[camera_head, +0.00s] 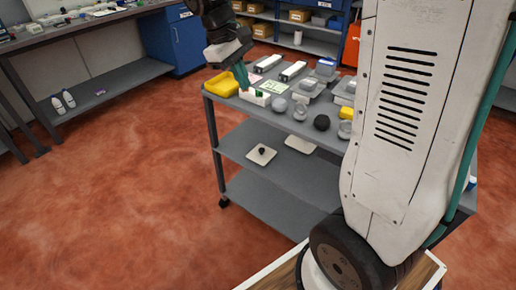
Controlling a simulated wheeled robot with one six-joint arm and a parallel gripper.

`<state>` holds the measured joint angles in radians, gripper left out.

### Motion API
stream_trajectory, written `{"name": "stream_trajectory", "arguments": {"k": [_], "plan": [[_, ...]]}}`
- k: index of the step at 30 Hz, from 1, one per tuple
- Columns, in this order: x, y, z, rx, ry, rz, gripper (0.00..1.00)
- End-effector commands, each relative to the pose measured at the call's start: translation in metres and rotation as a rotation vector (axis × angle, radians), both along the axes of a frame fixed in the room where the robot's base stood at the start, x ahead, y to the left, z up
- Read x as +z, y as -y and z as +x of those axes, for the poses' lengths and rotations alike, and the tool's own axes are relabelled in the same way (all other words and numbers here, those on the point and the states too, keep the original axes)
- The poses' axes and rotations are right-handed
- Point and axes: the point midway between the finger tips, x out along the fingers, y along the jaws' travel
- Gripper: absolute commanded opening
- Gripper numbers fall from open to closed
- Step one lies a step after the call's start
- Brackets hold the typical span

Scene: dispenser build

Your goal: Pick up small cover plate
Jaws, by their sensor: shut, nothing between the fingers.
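My gripper (244,87) has teal fingers and points down at the left end of the grey cart's top shelf. Its fingers look closed, with nothing seen between them. The tips are just above or beside a small white box (255,98) with a dark green part on it; I cannot tell if they touch. I cannot tell for sure which piece is the small cover plate. Flat pale plates lie on the cart's middle shelf: one (256,158) with a dark round knob and one (299,144) farther back, partly hidden by the top shelf.
Red floor (110,200) is clear at left.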

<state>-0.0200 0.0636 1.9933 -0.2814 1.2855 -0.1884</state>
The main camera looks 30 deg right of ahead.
Motion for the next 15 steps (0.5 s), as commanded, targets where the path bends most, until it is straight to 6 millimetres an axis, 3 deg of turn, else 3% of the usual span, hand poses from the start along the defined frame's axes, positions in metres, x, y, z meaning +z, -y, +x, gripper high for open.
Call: {"name": "stream_trajectory", "arguments": {"k": [1, 6, 11, 15], "plan": [[-0.016, 0.003, 0.022, 0.024, -0.037, -0.016, 0.00], [-0.068, 0.013, 0.087, 0.112, -0.139, -0.075, 0.00], [-0.133, 0.022, 0.140, 0.198, -0.236, -0.126, 0.00], [-0.200, 0.029, 0.175, 0.273, -0.324, -0.168, 0.00]]}}
